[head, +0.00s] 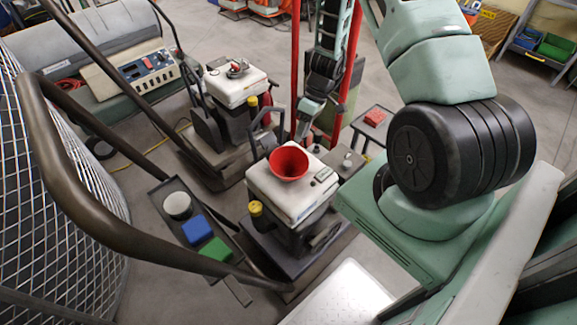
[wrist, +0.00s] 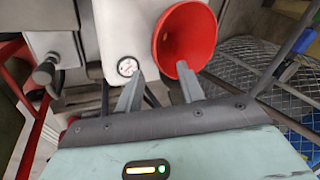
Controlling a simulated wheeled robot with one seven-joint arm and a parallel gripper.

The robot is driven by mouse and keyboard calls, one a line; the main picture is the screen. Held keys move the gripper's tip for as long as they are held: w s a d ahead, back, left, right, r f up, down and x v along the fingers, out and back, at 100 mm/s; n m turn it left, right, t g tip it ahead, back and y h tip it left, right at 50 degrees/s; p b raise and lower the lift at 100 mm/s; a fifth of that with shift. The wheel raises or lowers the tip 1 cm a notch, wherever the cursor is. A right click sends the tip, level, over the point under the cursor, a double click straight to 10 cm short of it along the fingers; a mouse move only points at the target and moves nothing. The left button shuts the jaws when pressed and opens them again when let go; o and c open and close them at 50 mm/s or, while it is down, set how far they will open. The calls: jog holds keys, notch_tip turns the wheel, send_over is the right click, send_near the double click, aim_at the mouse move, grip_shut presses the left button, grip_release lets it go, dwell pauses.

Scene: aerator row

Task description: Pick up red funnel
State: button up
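The red funnel (head: 288,162) sits wide mouth up on the white top of the nearer machine (head: 270,195) in the head view. In the wrist view the funnel (wrist: 186,30) is at top centre, its open mouth facing the camera. My gripper (wrist: 158,70) is open and empty, its two grey fingers pointing toward the machine top. The right fingertip overlaps the funnel's lower rim in the picture; the left one is beside a round gauge (wrist: 127,67). I cannot tell whether the right finger touches the funnel.
A dark handle bar (head: 75,165) crosses near the machine, with a tray holding a white cup (head: 177,205), blue block (head: 197,229) and green block (head: 216,249). A second machine (head: 234,83) stands behind. Wire mesh (head: 60,200) is at left; a red box (head: 374,117) is at right.

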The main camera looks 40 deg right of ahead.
jog(key=shift+x, duration=2.9)
jog(key=shift+w, duration=0.15)
grip_shut()
